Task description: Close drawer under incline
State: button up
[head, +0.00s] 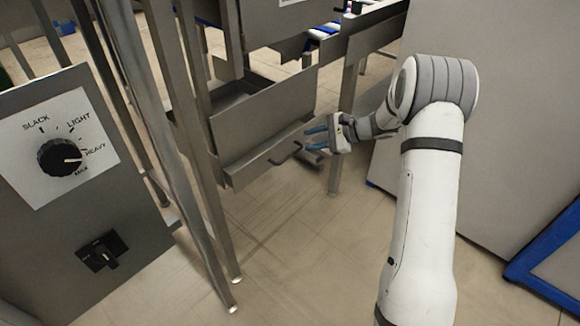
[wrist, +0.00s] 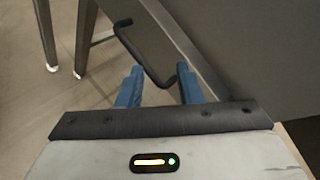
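The drawer is a grey metal box low under the incline frame, and its front edge (head: 262,164) shows in the head view. A dark bent bar handle (head: 290,154) sticks out from this front. My gripper (head: 314,139) is beside the handle at its right, with its two blue fingers apart. In the wrist view the handle (wrist: 142,62) shows between and ahead of the open fingers (wrist: 161,78). I cannot tell whether the fingers touch it. How far the drawer stands out is hard to judge.
Metal legs (head: 215,215) stand left of the drawer, and another leg (head: 347,105) stands behind my gripper. A control box with a dial (head: 60,158) is at the left. A large grey panel (head: 500,140) is at the right. The floor in front is clear.

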aim_at(291, 156)
notch_tip(291, 156, down, 5)
jog(key=n+g+y+b, duration=0.1)
jog(key=n, duration=0.2)
jog(key=n+g+y+b, duration=0.1)
jog(key=n, duration=0.1)
jog(key=n+y+b, duration=0.1)
jog(key=n+b, duration=0.1)
jog(key=n, duration=0.1)
jog(key=shift+r+n+g, duration=0.1)
jog(key=shift+n+g, duration=0.2)
jog(key=shift+g, duration=0.1)
jog(key=a+n+b, duration=0.1)
jog(key=a, duration=0.1)
jog(key=a+f+n+g+b, duration=0.1)
jog(key=a, duration=0.2)
jog(key=a+n+b, duration=0.1)
jog(key=a, duration=0.1)
jog(key=shift+s+a+f+n+y, duration=0.25)
jog(key=shift+s+a+n+y, duration=0.05)
jog(key=shift+s+y, duration=0.1)
grip_shut()
